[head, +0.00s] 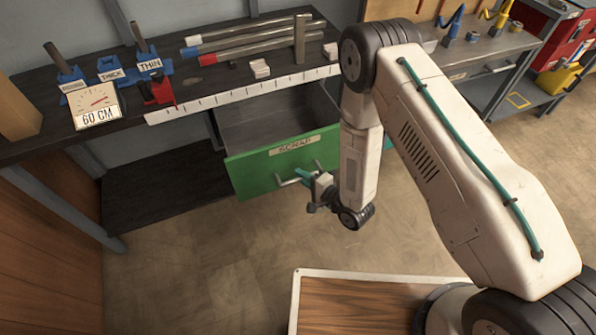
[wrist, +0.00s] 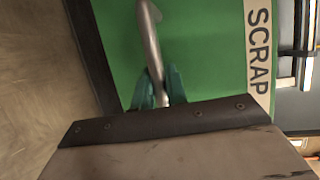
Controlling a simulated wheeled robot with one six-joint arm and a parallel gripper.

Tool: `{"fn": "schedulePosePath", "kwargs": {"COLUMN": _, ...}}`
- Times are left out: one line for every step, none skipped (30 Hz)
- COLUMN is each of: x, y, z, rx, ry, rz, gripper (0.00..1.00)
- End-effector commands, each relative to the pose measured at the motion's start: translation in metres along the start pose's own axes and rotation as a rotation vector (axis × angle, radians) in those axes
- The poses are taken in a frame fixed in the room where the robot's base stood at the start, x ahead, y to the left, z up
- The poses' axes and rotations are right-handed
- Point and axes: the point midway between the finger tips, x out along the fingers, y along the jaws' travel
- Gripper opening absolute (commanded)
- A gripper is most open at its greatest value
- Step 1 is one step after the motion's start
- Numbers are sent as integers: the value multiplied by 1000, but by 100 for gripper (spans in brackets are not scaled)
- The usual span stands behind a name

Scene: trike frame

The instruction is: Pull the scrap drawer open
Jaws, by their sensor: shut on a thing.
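The scrap drawer (head: 258,172) has a green front with a "SCRAP" label, and it stands out from under the workbench. Its grey inside shows behind the front in the head view. The green front (wrist: 205,50) also fills much of the wrist view. The metal bar handle (head: 290,182) is on the front below the label. My gripper (head: 306,178) is at the handle, partly hidden by my own wrist. In the wrist view, the teal fingertips of my gripper (wrist: 160,90) are shut on the silver handle (wrist: 149,40), one on each side.
The workbench (head: 170,120) above holds metal tubes (head: 255,40), a ruler strip and a "60 CM" gauge (head: 97,106). Open floor (head: 190,250) lies in front of the drawer. A wood-topped surface with a pale rim (head: 350,300) stands at the bottom, near my base.

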Motion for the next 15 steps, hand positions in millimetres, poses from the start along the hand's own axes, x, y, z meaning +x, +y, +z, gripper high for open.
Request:
{"fn": "schedulePosePath", "kwargs": {"x": -2, "y": 1, "z": 2, "rx": 1, "ry": -4, "rz": 2, "gripper": 0}}
{"fn": "schedulePosePath", "kwargs": {"x": -3, "y": 1, "z": 1, "rx": 1, "ry": -4, "rz": 2, "gripper": 0}}
{"fn": "schedulePosePath", "kwargs": {"x": -4, "y": 1, "z": 1, "rx": 2, "ry": -4, "rz": 2, "gripper": 0}}
{"fn": "schedulePosePath", "kwargs": {"x": -5, "y": 2, "z": 1, "rx": 2, "ry": -4, "rz": 2, "gripper": 0}}
{"fn": "schedulePosePath", "kwargs": {"x": -6, "y": 2, "z": 1, "rx": 2, "ry": -4, "rz": 2, "gripper": 0}}
{"fn": "schedulePosePath", "kwargs": {"x": -6, "y": 2, "z": 1, "rx": 2, "ry": -5, "rz": 2, "gripper": 0}}
{"fn": "schedulePosePath", "kwargs": {"x": -6, "y": 2, "z": 1, "rx": 2, "ry": -5, "rz": 2, "gripper": 0}}
{"fn": "schedulePosePath", "kwargs": {"x": -6, "y": 2, "z": 1, "rx": 2, "ry": -5, "rz": 2, "gripper": 0}}
{"fn": "schedulePosePath", "kwargs": {"x": -6, "y": 2, "z": 0, "rx": 2, "ry": -5, "rz": 2, "gripper": 0}}
{"fn": "schedulePosePath", "kwargs": {"x": -6, "y": 2, "z": 0, "rx": 2, "ry": -5, "rz": 2, "gripper": 0}}
{"fn": "schedulePosePath", "kwargs": {"x": -6, "y": 2, "z": 0, "rx": 2, "ry": -5, "rz": 2, "gripper": 0}}
{"fn": "schedulePosePath", "kwargs": {"x": -6, "y": 2, "z": 0, "rx": 2, "ry": -5, "rz": 2, "gripper": 0}}
{"fn": "schedulePosePath", "kwargs": {"x": -6, "y": 2, "z": 0, "rx": 2, "ry": -5, "rz": 2, "gripper": 0}}
{"fn": "schedulePosePath", "kwargs": {"x": -6, "y": 2, "z": 0, "rx": 2, "ry": -5, "rz": 2, "gripper": 0}}
{"fn": "schedulePosePath", "kwargs": {"x": -6, "y": 2, "z": 0, "rx": 2, "ry": -4, "rz": 2, "gripper": 25}}
